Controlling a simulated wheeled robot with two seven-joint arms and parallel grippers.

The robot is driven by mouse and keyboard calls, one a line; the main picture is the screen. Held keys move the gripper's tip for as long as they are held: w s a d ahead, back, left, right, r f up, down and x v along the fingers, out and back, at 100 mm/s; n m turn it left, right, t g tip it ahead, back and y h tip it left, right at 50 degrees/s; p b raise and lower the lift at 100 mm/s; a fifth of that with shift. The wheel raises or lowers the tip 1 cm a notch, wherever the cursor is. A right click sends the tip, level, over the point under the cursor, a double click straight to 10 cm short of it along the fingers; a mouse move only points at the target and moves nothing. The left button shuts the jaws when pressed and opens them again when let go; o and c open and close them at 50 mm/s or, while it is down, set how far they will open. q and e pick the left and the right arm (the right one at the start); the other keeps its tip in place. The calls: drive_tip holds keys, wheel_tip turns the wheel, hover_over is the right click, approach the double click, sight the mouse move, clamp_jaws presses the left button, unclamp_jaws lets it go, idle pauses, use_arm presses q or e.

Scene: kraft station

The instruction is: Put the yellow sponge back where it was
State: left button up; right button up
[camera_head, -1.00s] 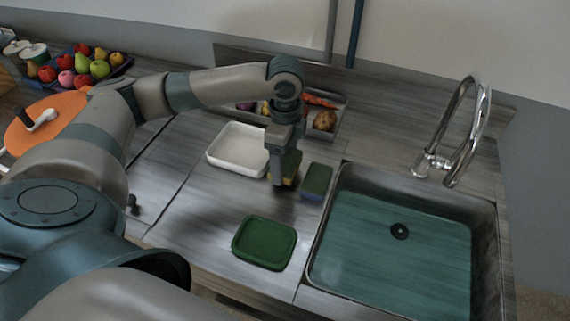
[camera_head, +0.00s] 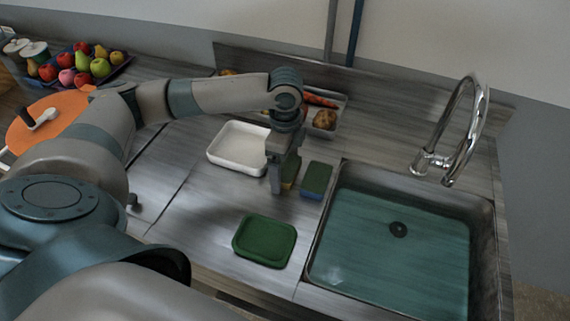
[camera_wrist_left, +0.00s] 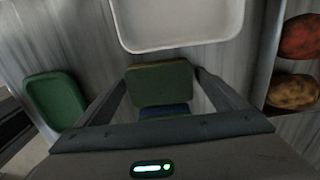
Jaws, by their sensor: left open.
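The yellow sponge (camera_head: 288,186) has a green top and stands on the counter between the white tray and a blue sponge. In the left wrist view its green top, with a thin yellow edge, shows between my fingers (camera_wrist_left: 161,85). My left gripper (camera_head: 282,186) is open, with its fingers on either side of the yellow sponge. A gap shows between the sponge and the right finger in the wrist view. In the head view a finger partly hides the sponge. My right gripper is out of view.
A blue sponge (camera_head: 316,181) with a green top stands just right of the yellow one, beside the sink (camera_head: 318,262). A white tray (camera_head: 219,163) is on the left. A vegetable tray (camera_head: 341,104) is behind.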

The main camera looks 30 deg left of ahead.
sight(285, 166)
use_arm(q)
wheel_tip(285, 166, up, 12)
drive_tip(key=b, duration=0.2)
drive_tip(key=shift+r, duration=0.15)
idle(0.4)
idle(0.4)
